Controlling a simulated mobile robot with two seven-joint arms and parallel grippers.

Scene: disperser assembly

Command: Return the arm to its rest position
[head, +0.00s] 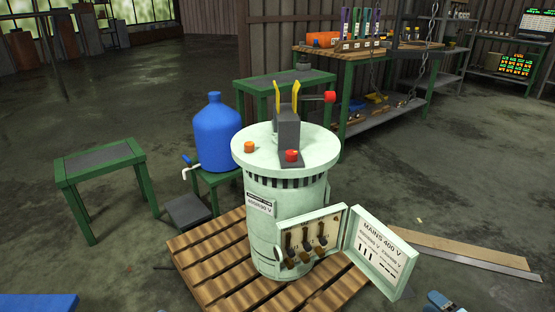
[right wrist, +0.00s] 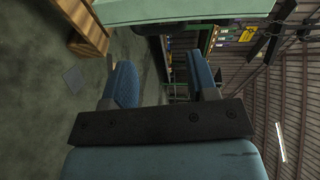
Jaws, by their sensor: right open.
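The pale green disperser drum (head: 285,200) stands upright on a wooden pallet (head: 215,262) in the head view. Its lid carries a dark grey post with two yellow prongs (head: 287,95), a red knob and an orange knob. Its front electrical box (head: 310,240) is open, with several brown-handled levers inside and the door marked "MAINS 400 V" (head: 380,250) swung to the right. My right gripper (head: 440,302) shows at the bottom right edge, apart from the door. In the right wrist view its two blue fingers (right wrist: 163,72) are spread with nothing between them. My left gripper is not in view.
A blue jug (head: 214,135) with a tap stands on a green stand left of the drum. An empty green table (head: 100,165) is further left. A workbench (head: 385,60) with several coloured tubes stands behind. A plank (head: 460,250) lies on the floor at right.

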